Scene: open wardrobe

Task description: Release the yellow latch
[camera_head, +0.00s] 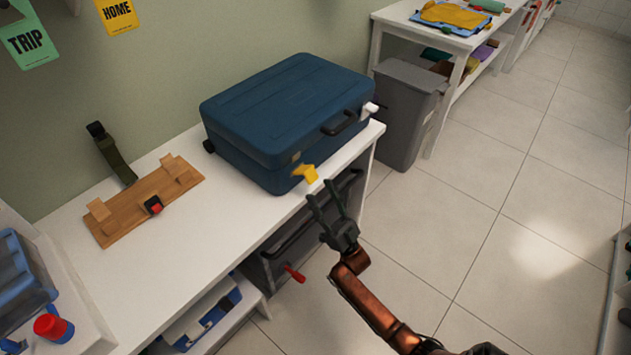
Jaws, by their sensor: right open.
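A closed blue suitcase (282,115) lies flat on a white bench. The yellow latch (305,173) sticks out from its front side, near the front left corner. A white latch (370,108) is on the same side, near the right end, beyond the dark handle (340,123). My right gripper (326,197) is open and empty, its fingers pointing up at the yellow latch, just below and right of it. I cannot tell whether a fingertip touches the latch. My left gripper is not in view.
On the white bench (185,255) lies a wooden board (128,215) with a dark strap and a red-buttoned buckle. A grey bin (404,115) stands right of the bench. Below is a shelf with a dark case and red handle (294,273). Floor to the right is clear.

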